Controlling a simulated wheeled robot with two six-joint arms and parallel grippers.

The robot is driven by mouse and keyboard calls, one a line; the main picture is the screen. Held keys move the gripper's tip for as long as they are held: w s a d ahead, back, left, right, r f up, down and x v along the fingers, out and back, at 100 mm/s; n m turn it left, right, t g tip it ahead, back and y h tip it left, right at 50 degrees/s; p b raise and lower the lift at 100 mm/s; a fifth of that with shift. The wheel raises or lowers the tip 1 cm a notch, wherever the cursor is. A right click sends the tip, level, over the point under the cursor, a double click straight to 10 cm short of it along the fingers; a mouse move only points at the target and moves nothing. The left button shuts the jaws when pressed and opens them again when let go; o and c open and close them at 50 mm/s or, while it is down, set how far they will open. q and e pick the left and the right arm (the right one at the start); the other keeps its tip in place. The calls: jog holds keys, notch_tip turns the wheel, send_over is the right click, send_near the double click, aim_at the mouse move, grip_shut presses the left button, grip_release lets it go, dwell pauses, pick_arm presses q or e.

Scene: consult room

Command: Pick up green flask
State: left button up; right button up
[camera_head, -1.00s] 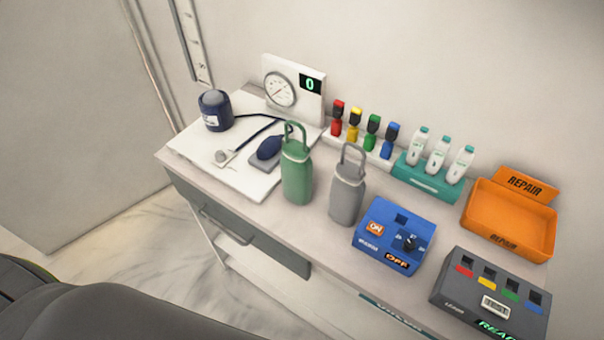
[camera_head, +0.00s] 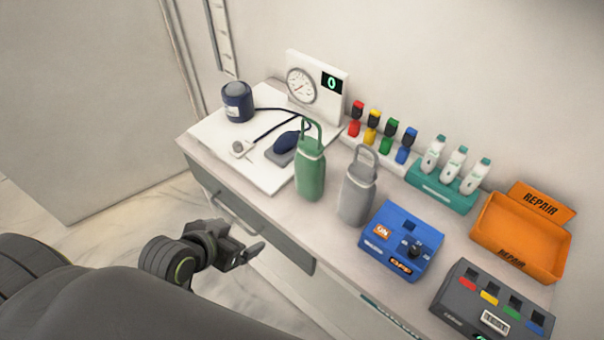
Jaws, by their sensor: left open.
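The green flask (camera_head: 311,172) stands upright on the desk, with a loop handle on top. A grey flask (camera_head: 356,195) of similar shape stands just to its right, close beside it. My left gripper (camera_head: 250,251) is in front of the desk's drawer side, to the lower left of the green flask and apart from it. Its jaws are open and hold nothing. My right gripper is not in view.
On the desk (camera_head: 290,216) are a blue switch box (camera_head: 387,256), a dark test box (camera_head: 465,310), an orange repair tray (camera_head: 512,248) and a teal bottle rack (camera_head: 440,192). A white gauge board (camera_head: 247,160) lies left of the flask. The drawer handle (camera_head: 236,214) protrudes in front.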

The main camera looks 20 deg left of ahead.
aim_at(302, 171)
pick_arm(q)
jog(key=w+d+r+m+t+h, duration=0.1)
jog(key=w+d+r+t+h, duration=0.15)
jog(key=r, duration=0.25)
jog(key=w+d+r+m+t+h, duration=0.1)
jog(key=w+d+r+t, duration=0.15)
jog(key=r, duration=0.25)
jog(key=x, duration=1.1)
jog(key=shift+w+a+p, duration=0.1)
jog(key=shift+a+p, duration=0.15)
jog(key=shift+p, duration=0.05)
jog(key=shift+w+d+f, duration=0.2)
jog(key=shift+w+f, duration=0.05)
jog(key=shift+w, duration=0.25)
jog(key=shift+p+x, duration=0.95)
jog(key=shift+x, duration=1.35)
jog(key=shift+w+d+f, duration=0.2)
jog(key=shift+f, duration=0.1)
jog(key=c, duration=1.2)
